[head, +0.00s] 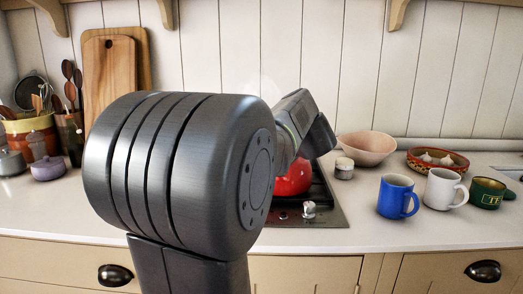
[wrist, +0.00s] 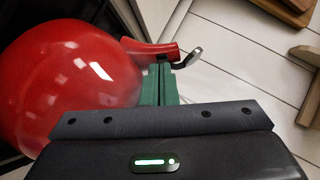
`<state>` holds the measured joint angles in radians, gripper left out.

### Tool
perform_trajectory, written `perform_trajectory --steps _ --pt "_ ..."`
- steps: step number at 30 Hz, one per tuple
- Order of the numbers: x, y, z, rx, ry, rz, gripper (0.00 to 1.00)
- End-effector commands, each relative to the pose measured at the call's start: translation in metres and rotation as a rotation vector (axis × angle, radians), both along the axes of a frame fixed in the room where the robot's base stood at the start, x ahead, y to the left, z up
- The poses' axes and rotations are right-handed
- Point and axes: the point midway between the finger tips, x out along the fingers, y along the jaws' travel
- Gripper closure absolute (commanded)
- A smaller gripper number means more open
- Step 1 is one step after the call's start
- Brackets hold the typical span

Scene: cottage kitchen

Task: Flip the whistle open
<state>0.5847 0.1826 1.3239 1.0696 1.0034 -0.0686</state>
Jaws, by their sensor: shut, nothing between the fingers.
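A red kettle (head: 295,180) sits on the hob, mostly hidden behind my arm in the head view. In the wrist view, the round red kettle body (wrist: 75,80) fills the left side. Its short red spout (wrist: 150,50) points right, and a bent metal lever of the whistle (wrist: 188,58) sticks out at the spout's end. My gripper (wrist: 161,72) is shut and empty, its green fingers together. The fingertips are just below the spout's end and beside the lever. I cannot tell whether they touch. The gripper's fingers are hidden in the head view.
The dark hob (head: 325,212) has a knob (head: 309,209) at its front. To the right stand a small jar (head: 344,169), a pink bowl (head: 368,148), a blue mug (head: 394,197), a white mug (head: 439,190) and a green mug (head: 487,193). Cutting boards (head: 110,66) lean on the wall.

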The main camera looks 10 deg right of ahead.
Motion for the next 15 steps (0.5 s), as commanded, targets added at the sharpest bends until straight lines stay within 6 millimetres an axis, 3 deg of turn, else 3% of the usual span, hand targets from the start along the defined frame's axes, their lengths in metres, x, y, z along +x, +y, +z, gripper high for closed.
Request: perform_trajectory --steps 15 --pt "0.0 0.0 0.016 -0.001 0.002 -0.001 1.0"
